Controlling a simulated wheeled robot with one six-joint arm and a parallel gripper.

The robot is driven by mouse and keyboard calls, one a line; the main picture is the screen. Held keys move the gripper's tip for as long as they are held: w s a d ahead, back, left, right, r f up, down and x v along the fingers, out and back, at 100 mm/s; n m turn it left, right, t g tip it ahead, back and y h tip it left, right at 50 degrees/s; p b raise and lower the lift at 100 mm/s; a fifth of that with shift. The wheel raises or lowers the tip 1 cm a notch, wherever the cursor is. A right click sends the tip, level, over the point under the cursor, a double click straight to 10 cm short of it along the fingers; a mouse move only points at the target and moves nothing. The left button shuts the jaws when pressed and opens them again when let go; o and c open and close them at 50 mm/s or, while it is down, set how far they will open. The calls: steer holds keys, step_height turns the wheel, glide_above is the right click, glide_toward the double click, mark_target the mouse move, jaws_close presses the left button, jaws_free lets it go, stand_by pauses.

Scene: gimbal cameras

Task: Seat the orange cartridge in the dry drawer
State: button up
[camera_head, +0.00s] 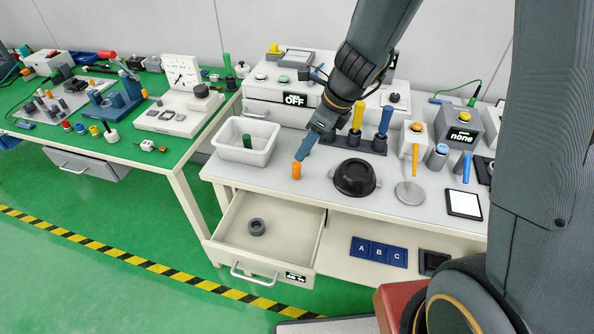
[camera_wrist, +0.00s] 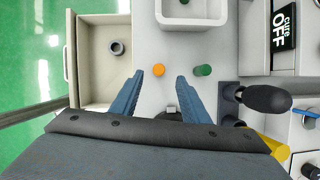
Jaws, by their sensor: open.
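The orange cartridge (camera_head: 297,171) stands upright on the white bench top, near its front edge, above the open drawer. The drawer (camera_head: 229,263) is pulled out at the front left of the bench, with a dark grey ring (camera_head: 257,227) on its floor. A small label on its front is too small to read. My gripper (camera_head: 304,153) is open just behind the cartridge. In the wrist view, the cartridge's round top (camera_wrist: 158,70) lies between and slightly beyond the fingertips (camera_wrist: 160,79). The drawer and ring (camera_wrist: 117,47) show at left there.
A white bin (camera_head: 268,157) with a green cylinder inside stands behind left. A black bowl (camera_head: 355,178) and a rack with yellow and blue handles (camera_head: 352,143) stand to the right.

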mark_target(297, 164)
steer(key=x, duration=0.7)
steer(key=shift+s+d+f+b, duration=0.1)
steer(key=shift+s+b, duration=0.05)
steer(key=shift+b, duration=0.25)
jaws_close()
